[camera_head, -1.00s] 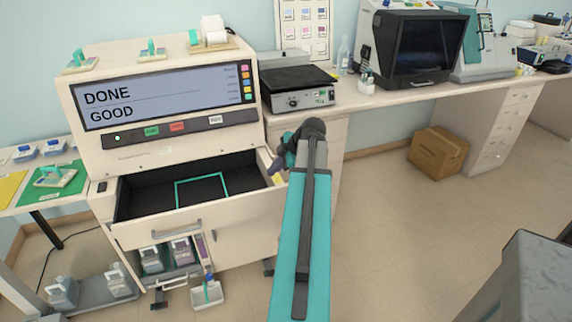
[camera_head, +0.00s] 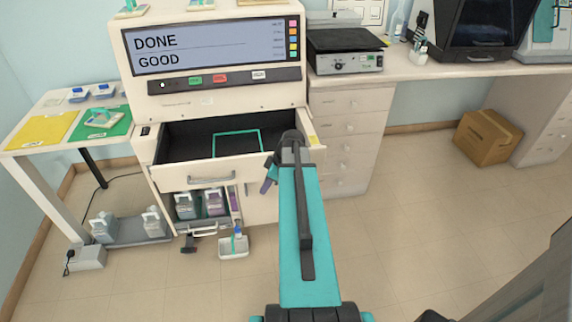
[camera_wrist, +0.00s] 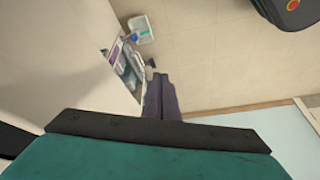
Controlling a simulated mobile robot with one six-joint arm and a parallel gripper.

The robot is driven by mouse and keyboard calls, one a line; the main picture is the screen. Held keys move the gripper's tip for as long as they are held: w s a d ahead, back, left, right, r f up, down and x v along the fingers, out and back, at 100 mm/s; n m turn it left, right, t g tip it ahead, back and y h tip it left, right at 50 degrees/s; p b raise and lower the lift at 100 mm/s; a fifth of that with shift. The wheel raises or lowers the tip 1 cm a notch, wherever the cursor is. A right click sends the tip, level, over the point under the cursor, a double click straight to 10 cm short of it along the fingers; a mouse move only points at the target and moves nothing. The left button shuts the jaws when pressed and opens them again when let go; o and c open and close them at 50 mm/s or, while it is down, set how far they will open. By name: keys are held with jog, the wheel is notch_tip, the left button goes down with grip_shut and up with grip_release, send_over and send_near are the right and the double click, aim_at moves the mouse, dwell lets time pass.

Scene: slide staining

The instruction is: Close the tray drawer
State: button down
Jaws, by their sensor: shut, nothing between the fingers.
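The tray drawer (camera_head: 235,171) of the beige staining machine (camera_head: 222,93) is pulled out. Its dark inside shows a teal rectangular outline (camera_head: 214,146) and no slide tray. The drawer's handle (camera_head: 211,179) is on its front, left of my gripper. My gripper (camera_head: 267,185) appears against the right part of the drawer front. Its purple fingers are shut and empty, and they also show in the wrist view (camera_wrist: 160,98). My teal arm hides part of the drawer's right side. I cannot tell whether the fingers touch the front.
Below the drawer is an open compartment with bottles (camera_head: 214,204), and a small white tray (camera_head: 233,246) is near the floor. A side table with a yellow mat (camera_head: 42,131) stands left. A cardboard box (camera_head: 487,137) lies right. The floor in front is clear.

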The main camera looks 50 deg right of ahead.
jog(key=s+a+f+m+g+b, duration=0.1)
jog(key=s+a+f+g+b, duration=0.1)
jog(key=a+f, duration=0.9)
jog(key=s+a+f+m+g+b, duration=0.1)
jog(key=s+a+f+m+g, duration=0.15)
jog(key=a+f, duration=0.8)
jog(key=s+a+f+m+g+h+b, duration=0.1)
jog(key=s+a+f+g+b, duration=0.1)
jog(key=s+a+f, duration=0.4)
jog(key=s+a+f+m+g+h+b, duration=0.1)
jog(key=s+a+f+g, duration=0.2)
jog(key=s+a+f, duration=0.4)
jog(key=s+a, duration=0.3)
jog(key=s, duration=0.1)
jog(key=shift+s+a+h+b, duration=0.3)
jog(key=shift+a+h+b, duration=0.05)
jog(key=shift+a+h, duration=0.05)
jog(key=shift+d, duration=0.1)
